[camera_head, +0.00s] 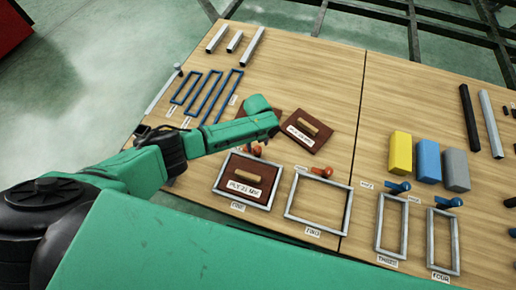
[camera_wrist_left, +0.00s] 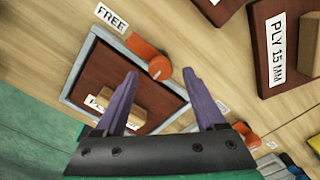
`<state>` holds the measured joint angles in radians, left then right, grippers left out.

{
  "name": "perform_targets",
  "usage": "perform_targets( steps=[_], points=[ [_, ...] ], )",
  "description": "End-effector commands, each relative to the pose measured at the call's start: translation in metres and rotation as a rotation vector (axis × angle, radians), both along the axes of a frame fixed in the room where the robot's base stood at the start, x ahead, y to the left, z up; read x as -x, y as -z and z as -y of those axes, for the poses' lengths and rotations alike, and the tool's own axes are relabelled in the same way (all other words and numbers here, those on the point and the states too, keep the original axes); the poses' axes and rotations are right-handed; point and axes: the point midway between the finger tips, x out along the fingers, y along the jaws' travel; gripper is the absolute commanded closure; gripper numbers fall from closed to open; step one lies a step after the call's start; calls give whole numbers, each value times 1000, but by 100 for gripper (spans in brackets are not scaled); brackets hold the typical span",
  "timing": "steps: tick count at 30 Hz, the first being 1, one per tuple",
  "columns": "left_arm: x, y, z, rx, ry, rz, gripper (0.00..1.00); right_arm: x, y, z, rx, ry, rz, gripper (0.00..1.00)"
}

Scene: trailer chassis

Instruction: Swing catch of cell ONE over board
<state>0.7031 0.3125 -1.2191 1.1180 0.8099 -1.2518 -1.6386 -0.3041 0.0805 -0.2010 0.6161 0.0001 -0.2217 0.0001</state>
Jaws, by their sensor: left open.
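The frame of cell ONE (camera_head: 272,190) lies at the front left of the table, with a brown board (camera_head: 262,173) marked PLY and its wooden handle inside. The same board shows in the wrist view (camera_wrist_left: 118,70). Its orange catch (camera_wrist_left: 150,60) sits at the frame's edge and lies roughly along that edge, pointing toward the FREE label, beside the board. My left gripper (camera_wrist_left: 160,72) is open, its purple fingers on either side of the catch's pivot end, apparently not touching it. In the head view, my arm partly hides the catch (camera_head: 256,150). My right gripper is not seen.
An empty neighbouring frame (camera_head: 345,212) with an orange catch (camera_head: 321,171) lies to the right. A loose ply board (camera_head: 318,140) lies behind. Blue frames, grey bars, coloured blocks (camera_head: 400,153) and two narrow cells with blue catches stand elsewhere on the table.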

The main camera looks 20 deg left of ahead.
Motion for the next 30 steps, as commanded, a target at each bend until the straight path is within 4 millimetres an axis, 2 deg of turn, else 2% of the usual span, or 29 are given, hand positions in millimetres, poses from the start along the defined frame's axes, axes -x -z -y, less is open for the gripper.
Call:
perform_targets(
  steps=[1, 4, 13, 17, 18, 19, 30],
  points=[
    [0, 13, 1, 1, -1, -1, 28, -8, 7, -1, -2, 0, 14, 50],
    [0, 24, 0, 1, -1, 1, 28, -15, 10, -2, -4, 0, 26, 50],
    [0, 26, 0, 1, 0, 1, 28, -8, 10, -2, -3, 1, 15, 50],
    [0, 26, 0, 1, -1, 1, 78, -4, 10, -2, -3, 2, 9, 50],
    [0, 26, 0, 1, -1, 1, 93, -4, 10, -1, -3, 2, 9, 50],
    [0, 26, 0, 1, -1, 1, 100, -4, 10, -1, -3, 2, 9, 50],
    [0, 26, 0, 1, -43, 0, 100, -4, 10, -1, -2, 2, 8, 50]
  ],
)
